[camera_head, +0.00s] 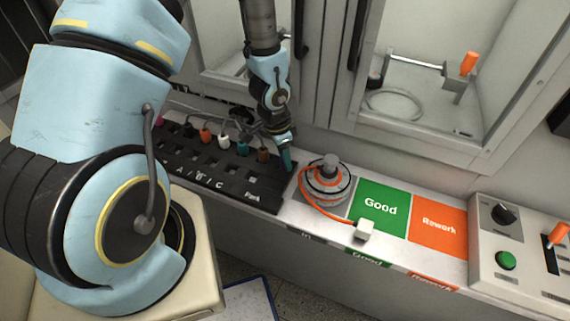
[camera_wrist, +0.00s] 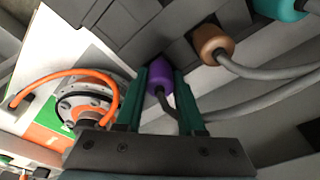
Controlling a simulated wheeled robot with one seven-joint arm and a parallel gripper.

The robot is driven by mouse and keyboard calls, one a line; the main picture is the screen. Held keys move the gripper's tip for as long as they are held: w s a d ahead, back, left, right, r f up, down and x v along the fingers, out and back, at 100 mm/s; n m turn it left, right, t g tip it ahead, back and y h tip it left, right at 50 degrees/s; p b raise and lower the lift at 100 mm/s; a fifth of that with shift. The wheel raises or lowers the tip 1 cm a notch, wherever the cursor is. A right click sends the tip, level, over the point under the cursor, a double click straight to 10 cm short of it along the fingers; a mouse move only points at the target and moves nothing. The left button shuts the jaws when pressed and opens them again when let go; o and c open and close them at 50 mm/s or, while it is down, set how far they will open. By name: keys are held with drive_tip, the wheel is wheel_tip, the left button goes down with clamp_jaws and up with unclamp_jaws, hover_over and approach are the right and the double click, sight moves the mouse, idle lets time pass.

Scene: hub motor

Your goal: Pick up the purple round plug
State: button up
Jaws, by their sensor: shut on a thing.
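The purple round plug (camera_wrist: 159,78) shows in the wrist view between the two green fingers of my gripper (camera_wrist: 160,90), with a grey cable running from it. My gripper is shut on it at the edge of the dark socket panel (camera_wrist: 125,30). I cannot tell whether the plug is still seated in the panel. In the head view my gripper (camera_head: 286,158) is at the right end of the black panel (camera_head: 222,182), and the purple plug is hidden there behind the fingers.
A brown plug (camera_head: 264,155) sits close beside my gripper, with teal (camera_head: 242,148), white (camera_head: 223,141) and orange (camera_head: 205,135) plugs further left. The hub motor (camera_head: 327,182) with its orange cable stands just right. Green Good (camera_head: 380,207) and orange Rework (camera_head: 438,226) areas lie beyond.

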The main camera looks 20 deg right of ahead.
clamp_jaws()
drive_tip(key=shift+r, duration=0.25)
